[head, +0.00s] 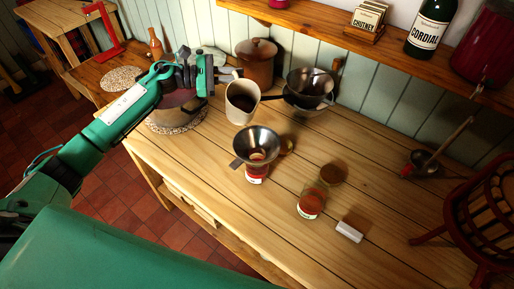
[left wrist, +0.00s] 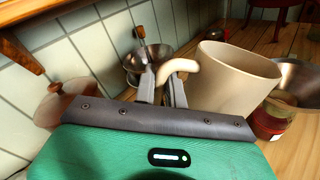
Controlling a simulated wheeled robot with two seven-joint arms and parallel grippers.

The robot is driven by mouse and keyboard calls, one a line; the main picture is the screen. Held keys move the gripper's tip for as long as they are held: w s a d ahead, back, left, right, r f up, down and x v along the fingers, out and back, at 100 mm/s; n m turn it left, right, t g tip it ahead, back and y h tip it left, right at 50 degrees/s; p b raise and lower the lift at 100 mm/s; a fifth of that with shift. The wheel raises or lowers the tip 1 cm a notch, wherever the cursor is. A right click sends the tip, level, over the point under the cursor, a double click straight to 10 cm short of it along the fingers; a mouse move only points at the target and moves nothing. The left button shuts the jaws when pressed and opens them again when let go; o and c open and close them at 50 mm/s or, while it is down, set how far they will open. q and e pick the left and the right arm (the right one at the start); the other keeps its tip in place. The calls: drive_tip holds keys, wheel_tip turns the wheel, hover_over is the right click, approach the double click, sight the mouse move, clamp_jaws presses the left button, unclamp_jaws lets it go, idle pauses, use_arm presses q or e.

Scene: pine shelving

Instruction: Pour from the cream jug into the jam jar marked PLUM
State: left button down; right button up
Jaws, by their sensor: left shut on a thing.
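The cream jug (head: 241,104), a pale beige vessel with a dark inside, is held roughly upright, with its mouth up. My left gripper (head: 230,73) is shut on its handle; the handle also shows between the fingers in the left wrist view (left wrist: 178,68). A jar with a red and white label (head: 256,173) stands on the bench with a metal funnel (head: 258,142) in its mouth, in front and slightly right of the jug. A second labelled jar (head: 311,203) stands farther right. I cannot read either label. My right gripper is out of view.
A lidded brown pot (head: 256,65) and metal bowls (head: 309,86) stand behind the jug by the wall. A large pot on a speckled mat (head: 188,122) is at left. A white block (head: 350,231), a scoop (head: 424,160) and a slatted press (head: 490,215) are at right. A shelf overhangs behind.

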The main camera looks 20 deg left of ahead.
use_arm(q)
drive_tip(key=shift+w+a+f+n+b, duration=0.2)
drive_tip(key=shift+w+f+n+b, duration=0.1)
drive_tip(key=shift+w+f+b, duration=0.1)
drive_tip(key=shift+w+a+n+h+b, duration=0.2)
drive_tip(key=shift+w+n+h+b, duration=0.1)
drive_tip(key=shift+n, duration=0.1)
drive_tip(key=shift+w+a+f+n+h+b, duration=0.1)
drive_tip(key=shift+w+a+n+b, duration=0.2)
drive_tip(key=shift+n, duration=0.25)
drive_tip(key=shift+w+a+r+n+h+b, duration=0.1)
drive_tip(key=shift+w+a+n+b, duration=0.15)
drive_tip(key=shift+n, duration=0.25)
drive_tip(key=shift+w+a+f+n+h+b, duration=0.1)
drive_tip(key=shift+w+a+n+b, duration=0.1)
drive_tip(key=shift+w+n, duration=0.25)
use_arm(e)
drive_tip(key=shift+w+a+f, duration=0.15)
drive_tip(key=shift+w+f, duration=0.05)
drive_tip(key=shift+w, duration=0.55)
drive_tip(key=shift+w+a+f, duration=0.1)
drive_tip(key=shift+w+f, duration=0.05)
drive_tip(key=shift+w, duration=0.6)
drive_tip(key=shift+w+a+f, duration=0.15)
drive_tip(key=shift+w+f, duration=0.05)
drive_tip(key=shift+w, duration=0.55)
use_arm(q)
drive_tip(key=shift+s, duration=0.1)
drive_tip(key=shift+d, duration=0.1)
